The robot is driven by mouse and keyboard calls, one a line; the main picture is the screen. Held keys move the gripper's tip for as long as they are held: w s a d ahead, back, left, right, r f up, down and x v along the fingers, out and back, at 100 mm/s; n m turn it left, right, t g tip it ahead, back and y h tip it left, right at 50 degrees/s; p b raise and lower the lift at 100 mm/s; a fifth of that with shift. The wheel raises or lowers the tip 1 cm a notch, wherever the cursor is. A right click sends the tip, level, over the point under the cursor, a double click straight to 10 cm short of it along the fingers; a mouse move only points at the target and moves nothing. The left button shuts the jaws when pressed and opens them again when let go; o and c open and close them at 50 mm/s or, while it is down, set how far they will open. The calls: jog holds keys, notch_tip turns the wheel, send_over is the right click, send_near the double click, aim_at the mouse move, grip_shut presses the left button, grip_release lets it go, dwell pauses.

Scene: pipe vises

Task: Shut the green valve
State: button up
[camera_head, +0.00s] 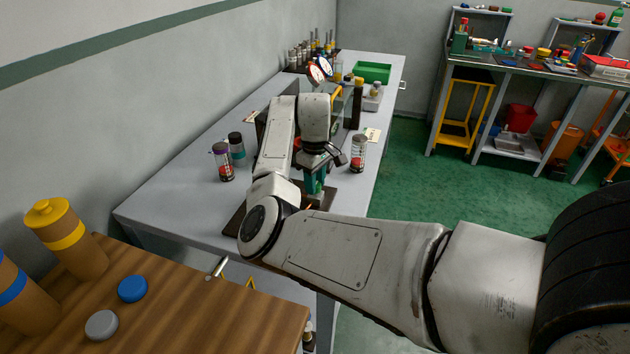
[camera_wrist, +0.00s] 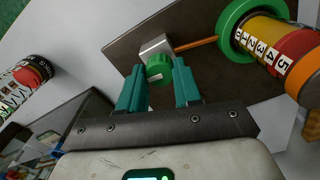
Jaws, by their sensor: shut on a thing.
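The green valve (camera_wrist: 158,65) shows in the wrist view as a small green knob with a pale mark, in front of a grey metal block (camera_wrist: 155,45). My gripper (camera_wrist: 160,76) has teal fingers on either side of the knob and is shut on it. In the head view my gripper (camera_head: 315,182) points down over the near part of the grey table, and my arm hides much of the valve's surroundings.
The brown base plate (camera_wrist: 125,45) lies under the block. A dark-lidded jar (camera_head: 358,152) stands right of my gripper. Two more jars (camera_head: 223,165) stand to its left. Gauges (camera_head: 318,72) and a green tray (camera_head: 372,72) are farther back. A wooden table (camera_head: 200,310) is in front.

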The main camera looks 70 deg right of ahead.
jog(key=shift+c, duration=0.5)
jog(key=shift+m+p, duration=0.3)
jog(key=shift+m, duration=0.1)
jog(key=shift+r+m+p, duration=0.15)
jog(key=shift+m+p, duration=0.6)
jog(key=shift+m, duration=0.15)
jog(key=m+p, duration=0.2)
jog(key=m, duration=0.3)
jog(key=m+p, duration=0.1)
jog(key=m, duration=0.4)
jog(key=shift+p, duration=0.35)
jog(key=shift+m, duration=2)
jog(key=shift+p, duration=0.3)
